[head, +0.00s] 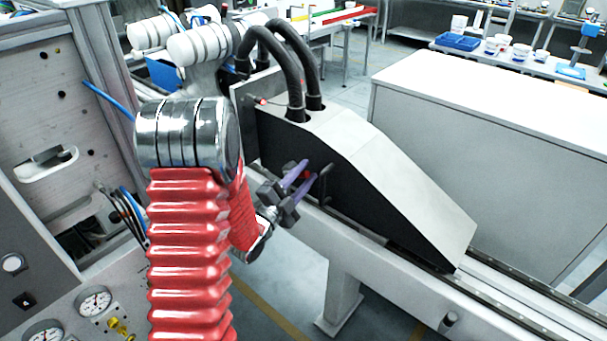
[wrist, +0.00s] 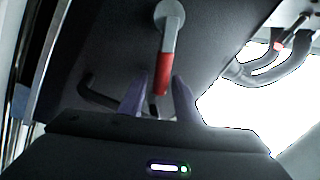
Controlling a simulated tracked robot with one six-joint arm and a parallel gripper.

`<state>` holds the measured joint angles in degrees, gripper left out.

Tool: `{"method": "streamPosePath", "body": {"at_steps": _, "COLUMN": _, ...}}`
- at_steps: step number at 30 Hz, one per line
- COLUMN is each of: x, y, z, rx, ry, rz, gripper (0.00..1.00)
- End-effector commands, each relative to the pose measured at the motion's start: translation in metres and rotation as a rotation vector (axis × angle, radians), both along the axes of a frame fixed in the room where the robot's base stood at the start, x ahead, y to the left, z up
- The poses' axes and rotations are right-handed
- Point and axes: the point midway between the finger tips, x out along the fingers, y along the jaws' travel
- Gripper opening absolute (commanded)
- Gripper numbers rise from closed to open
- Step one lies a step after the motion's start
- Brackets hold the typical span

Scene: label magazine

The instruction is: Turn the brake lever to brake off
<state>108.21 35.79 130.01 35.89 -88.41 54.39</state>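The brake lever shows in the wrist view as a silver arm with a red grip (wrist: 167,45), running down the picture from its pivot on a dark panel. In the head view only a small red part (head: 306,174) of it shows, by the black side of a sloped housing. My gripper (head: 303,174) is open, its purple fingers pointing at that side. In the wrist view the gripper (wrist: 158,84) has one finger on each side of the red grip's end, with small gaps seeming to show. Whether a finger touches it is unclear.
The sloped white-topped housing (head: 400,165) sits on a long rail. A black bar handle (head: 324,182) stands close to my fingers; it also shows in the wrist view (wrist: 92,97). Thick black hoses (head: 290,70) rise from the housing. A gauge panel (head: 95,300) is at lower left.

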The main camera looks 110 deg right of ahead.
Motion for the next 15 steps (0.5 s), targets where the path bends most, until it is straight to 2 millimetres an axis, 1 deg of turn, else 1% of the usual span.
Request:
{"method": "streamPosePath", "body": {"at_steps": 2, "x": -0.0004, "y": 0.0001, "z": 0.0006, "rx": 0.000, "ry": 0.000, "rz": -0.001, "gripper": 0.36}}
{"method": "streamPosePath", "body": {"at_steps": 10, "x": -0.0001, "y": 0.0007, "z": 0.0009, "rx": -0.002, "ry": 0.001, "rz": -0.002, "gripper": 0.36}}
{"method": "streamPosePath", "body": {"at_steps": 15, "x": 0.0090, "y": 0.0060, "z": -0.0016, "rx": 0.000, "ry": 0.000, "rz": -0.001, "gripper": 0.36}}
